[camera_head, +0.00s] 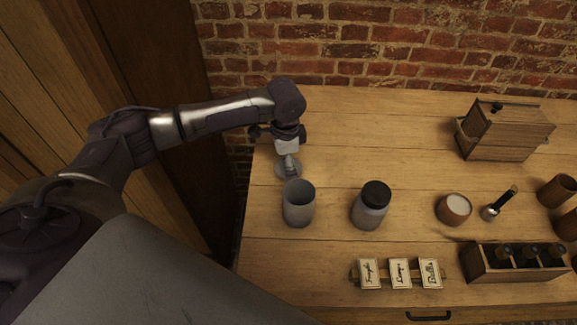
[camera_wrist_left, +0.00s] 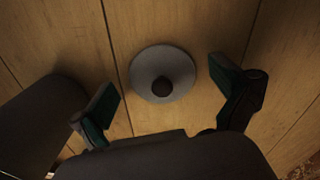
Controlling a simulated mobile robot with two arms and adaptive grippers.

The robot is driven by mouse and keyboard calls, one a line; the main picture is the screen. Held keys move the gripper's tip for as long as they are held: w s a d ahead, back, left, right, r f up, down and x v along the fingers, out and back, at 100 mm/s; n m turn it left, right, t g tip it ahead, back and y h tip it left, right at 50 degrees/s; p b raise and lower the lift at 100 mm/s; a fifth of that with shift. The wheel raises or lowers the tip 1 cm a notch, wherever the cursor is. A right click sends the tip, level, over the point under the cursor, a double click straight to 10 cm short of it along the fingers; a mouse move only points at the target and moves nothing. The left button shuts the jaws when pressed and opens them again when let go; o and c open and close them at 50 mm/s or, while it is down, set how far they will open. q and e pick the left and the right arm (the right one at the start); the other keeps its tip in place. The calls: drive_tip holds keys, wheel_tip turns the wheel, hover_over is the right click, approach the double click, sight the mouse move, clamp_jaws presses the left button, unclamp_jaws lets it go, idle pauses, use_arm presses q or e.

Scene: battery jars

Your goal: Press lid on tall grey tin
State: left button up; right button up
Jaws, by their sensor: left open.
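The grey tin (camera_head: 299,208) stands upright and open-topped near the table's left side. A round grey lid (camera_head: 288,172) with a small dark knob lies flat on the table just behind the tin. In the left wrist view the lid (camera_wrist_left: 150,60) lies between the spread fingers, and the tin (camera_wrist_left: 40,125) shows dark at the left edge. My left gripper (camera_head: 288,158) points down above the lid; its open fingers also show in the left wrist view (camera_wrist_left: 166,84), apart from the lid. My right gripper is out of view.
Further right are a small bowl (camera_head: 454,208), a dark-handled tool (camera_head: 497,205) and a wooden rack (camera_head: 520,273). Labelled cards (camera_head: 400,273) are in front, a wooden box (camera_head: 505,133) behind. The back middle is clear.

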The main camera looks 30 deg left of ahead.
use_arm(q)
drive_tip(key=shift+f, duration=0.2)
drive_tip(key=c, duration=0.9)
drive_tip(key=shift+o, duration=0.2)
drive_tip(key=shift+r, duration=0.1)
drive_tip(key=shift+r, duration=0.55)
wheel_tip(320, 180, up, 3)
drive_tip(key=shift+w+f, duration=0.1)
drive_tip(key=shift+f, duration=0.1)
drive_tip(key=w+d+r+b, duration=0.1)
drive_tip(key=w+d+r, duration=0.1)
drive_tip(key=d+r, duration=0.5)
drive_tip(key=d, duration=0.4)
drive_tip(key=shift+w+d+r, duration=0.15)
drive_tip(key=shift+w+d, duration=0.05)
drive_tip(key=shift+w, duration=0.15)
